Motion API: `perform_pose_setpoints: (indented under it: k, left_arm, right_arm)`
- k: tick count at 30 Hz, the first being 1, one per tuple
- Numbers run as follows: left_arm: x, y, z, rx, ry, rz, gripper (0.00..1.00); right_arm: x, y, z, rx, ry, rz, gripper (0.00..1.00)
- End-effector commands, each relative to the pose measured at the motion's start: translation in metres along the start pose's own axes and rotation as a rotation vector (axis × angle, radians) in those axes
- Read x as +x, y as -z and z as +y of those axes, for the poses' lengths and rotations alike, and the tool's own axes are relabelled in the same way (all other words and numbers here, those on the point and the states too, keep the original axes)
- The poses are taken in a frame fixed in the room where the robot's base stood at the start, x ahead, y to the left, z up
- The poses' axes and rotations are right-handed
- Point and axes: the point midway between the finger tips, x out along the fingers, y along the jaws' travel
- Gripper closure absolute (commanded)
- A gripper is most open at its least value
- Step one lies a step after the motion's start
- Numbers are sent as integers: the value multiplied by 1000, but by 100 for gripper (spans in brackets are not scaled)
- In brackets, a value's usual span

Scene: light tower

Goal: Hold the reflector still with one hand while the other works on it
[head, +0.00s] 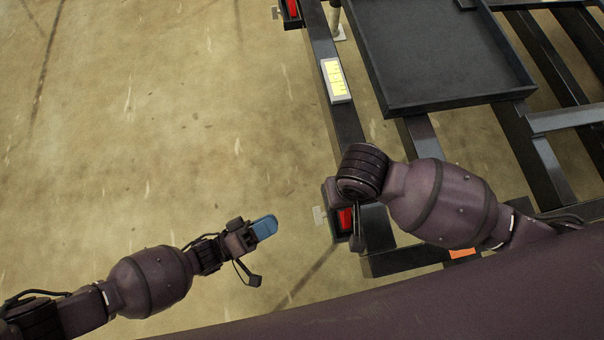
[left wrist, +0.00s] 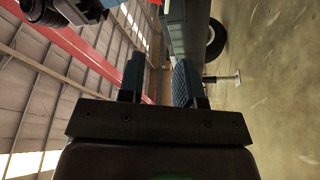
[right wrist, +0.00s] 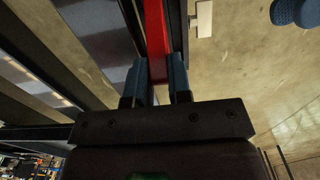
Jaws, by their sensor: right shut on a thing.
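A red reflector (head: 346,218) sits at the near end of the dark frame beam in the head view. My right gripper (right wrist: 157,78) is shut on it. In the right wrist view the red reflector (right wrist: 155,35) runs between the two blue fingers. In the head view the right arm partly hides this grip. My left gripper (head: 264,227) is to the left of the reflector, over bare floor and apart from it. In the left wrist view the left gripper (left wrist: 157,82) has its fingers spread with nothing between them.
A small white plate (head: 320,215) sticks out just left of the held reflector. A yellow-labelled box (head: 336,80) lies on the beam. A dark tray (head: 430,50) lies behind. Another red reflector (head: 292,8) is at the far end. Floor to the left is clear.

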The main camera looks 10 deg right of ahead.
Motion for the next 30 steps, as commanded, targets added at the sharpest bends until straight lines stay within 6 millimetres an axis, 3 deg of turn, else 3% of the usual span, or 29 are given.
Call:
perform_pose_setpoints:
  k: [2, 6, 11, 17, 23, 30]
  left_arm:
    - [4, 14, 0, 31, -13, -67, 68]
    - [3, 24, -1, 33, -16, -185, 68]
    - [-12, 7, -3, -51, 14, -297, 68]
    - [-8, 2, -3, -116, 25, -303, 68]
    - [14, -5, -3, -119, 24, -302, 68]
    - [55, -18, -3, -117, 23, -301, 68]
  right_arm:
    - [0, 0, 0, 0, 0, 1, 100]
    - [0, 0, 0, 0, 0, 0, 100]
    - [0, 0, 0, 0, 0, 0, 100]
    - [0, 0, 0, 0, 0, 0, 100]
    - [0, 0, 0, 0, 0, 0, 100]
    - [0, 0, 0, 0, 0, 0, 100]
